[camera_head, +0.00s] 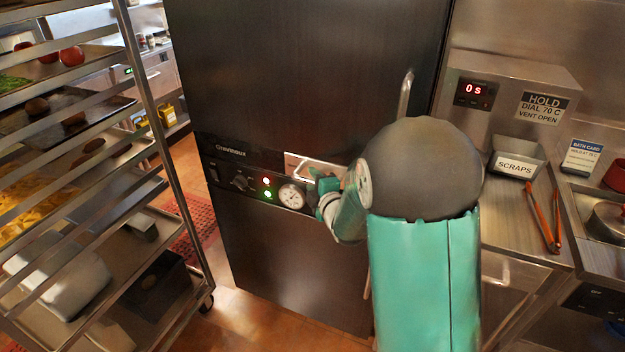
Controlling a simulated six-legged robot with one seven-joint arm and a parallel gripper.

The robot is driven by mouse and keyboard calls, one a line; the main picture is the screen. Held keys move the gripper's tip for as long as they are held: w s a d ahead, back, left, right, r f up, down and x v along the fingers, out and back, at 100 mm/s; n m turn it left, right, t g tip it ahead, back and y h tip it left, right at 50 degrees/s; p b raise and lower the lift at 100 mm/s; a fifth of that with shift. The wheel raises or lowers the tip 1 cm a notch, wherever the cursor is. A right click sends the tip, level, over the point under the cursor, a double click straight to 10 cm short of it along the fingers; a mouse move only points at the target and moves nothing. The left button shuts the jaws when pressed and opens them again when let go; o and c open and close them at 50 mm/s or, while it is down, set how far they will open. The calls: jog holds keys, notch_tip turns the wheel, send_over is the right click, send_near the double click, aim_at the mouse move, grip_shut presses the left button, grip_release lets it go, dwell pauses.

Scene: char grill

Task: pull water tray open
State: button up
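A tall dark cabinet (310,70) stands in the middle with a control strip across it. A small pale metal front (305,167), perhaps the water tray, sits in that strip just right of the lights and above the round dial. My gripper (322,184) is right at the lower right of this front, turned toward the cabinet. My teal arm and its large dark grey joint hide much of the cabinet's right side and part of the front. The fingers are small and partly hidden, so I cannot tell whether they touch or hold it.
A metal rack (165,130) with loaded shelves stands on the left. A steel counter (510,225) on the right holds a SCRAPS bin (515,166) and orange-handled tongs (545,218). A vertical handle (405,95) is on the cabinet's upper door.

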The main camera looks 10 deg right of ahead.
jog(key=shift+w+d+f, duration=0.1)
jog(key=shift+w+f, duration=0.45)
jog(key=shift+w, duration=0.15)
jog(key=shift+s+r, duration=0.35)
jog(key=shift+s, duration=0.25)
jog(key=shift+c, duration=1.3)
jog(key=shift+w+f, duration=0.25)
jog(key=shift+w, duration=0.1)
grip_shut()
